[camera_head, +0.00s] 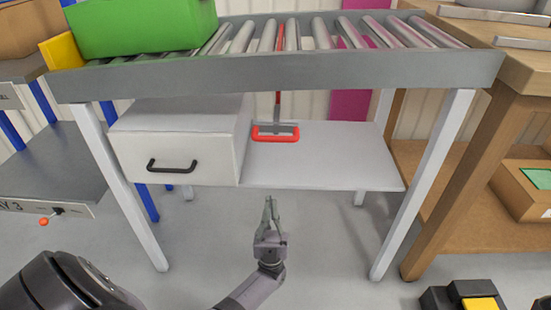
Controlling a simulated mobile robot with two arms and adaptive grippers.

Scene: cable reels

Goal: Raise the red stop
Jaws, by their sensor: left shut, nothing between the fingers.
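The red stop (280,36) shows as a thin red piece between the rollers of the roller table. A red rod runs down from below the table to a red-rimmed handle (275,137), which hangs just above the lower shelf, beside the drawer. My left gripper (270,203) is below and in front of the handle, pointing up, apart from it. Its fingers are shut and empty. My right gripper is not in view.
A green box (140,27) sits on the rollers at the left, beside a yellow plate (62,52). A white drawer unit (178,135) stands left of the handle. The lower shelf (330,165) is clear to its right. Table legs stand on both sides.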

